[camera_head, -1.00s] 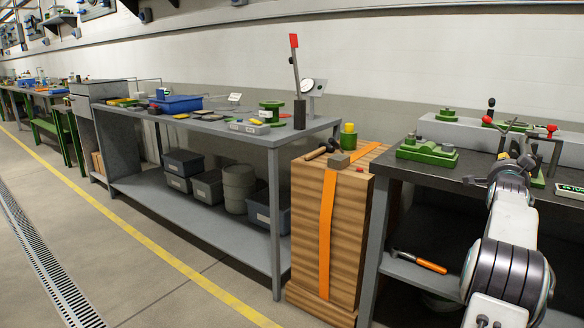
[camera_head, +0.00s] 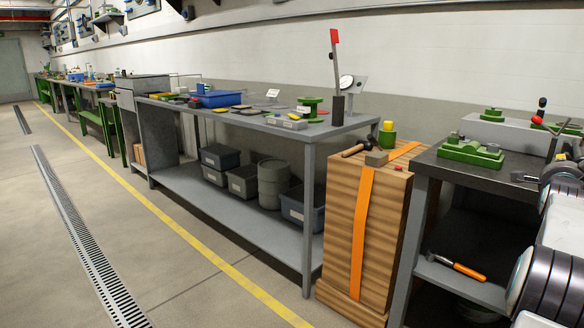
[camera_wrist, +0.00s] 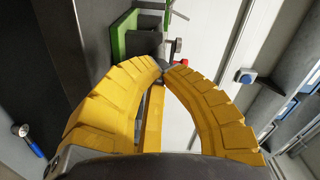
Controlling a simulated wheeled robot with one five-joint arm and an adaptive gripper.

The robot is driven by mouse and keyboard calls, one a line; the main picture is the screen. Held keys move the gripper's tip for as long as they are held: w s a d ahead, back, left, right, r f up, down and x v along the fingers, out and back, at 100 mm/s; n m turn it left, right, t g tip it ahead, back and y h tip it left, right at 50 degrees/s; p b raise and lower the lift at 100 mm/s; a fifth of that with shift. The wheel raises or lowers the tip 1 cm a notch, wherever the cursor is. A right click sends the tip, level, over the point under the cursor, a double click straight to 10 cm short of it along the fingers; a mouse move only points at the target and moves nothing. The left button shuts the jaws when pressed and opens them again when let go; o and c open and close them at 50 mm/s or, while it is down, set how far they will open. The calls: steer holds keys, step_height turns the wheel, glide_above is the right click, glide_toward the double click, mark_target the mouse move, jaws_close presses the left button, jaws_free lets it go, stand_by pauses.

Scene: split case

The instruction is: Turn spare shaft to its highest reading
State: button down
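No label in view names the spare shaft, so I cannot tell for sure which part it is. On the long grey bench, a dark upright cylinder (camera_head: 338,110) carries a tall grey lever with a red tip (camera_head: 334,36). A round white dial gauge (camera_head: 346,82) stands right beside it; its reading is too small to make out. My gripper (camera_wrist: 167,68) shows two curved yellow fingers with tips drawn together. I see no object clearly held. In the head view my arm is at the right edge, by the dark bench, away from the cylinder and dial.
The dark bench (camera_head: 425,165) at right holds a green fixture (camera_head: 470,152) and red-knobbed levers. A wooden crate (camera_head: 335,215) with an orange strap stands between the benches, with a hammer on top.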

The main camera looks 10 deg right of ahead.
steer(key=d+m+p, duration=0.1)
steer(key=p, duration=0.1)
steer(key=d+r+m+p, duration=0.1)
steer(key=p, duration=0.1)
steer(key=w+r+m+p, duration=0.1)
steer(key=m+p, duration=0.1)
steer(key=shift+d+p, duration=0.3)
steer(key=shift+d, duration=0.1)
steer(key=p+x, duration=0.3)
steer(key=shift+f+p, duration=0.2)
steer(key=shift+p, duration=0.15)
steer(key=shift+w+d, duration=0.1)
steer(key=shift+d, duration=0.05)
steer(key=shift+f+b, duration=0.4)
steer(key=shift+b, duration=0.05)
stand_by(0.4)
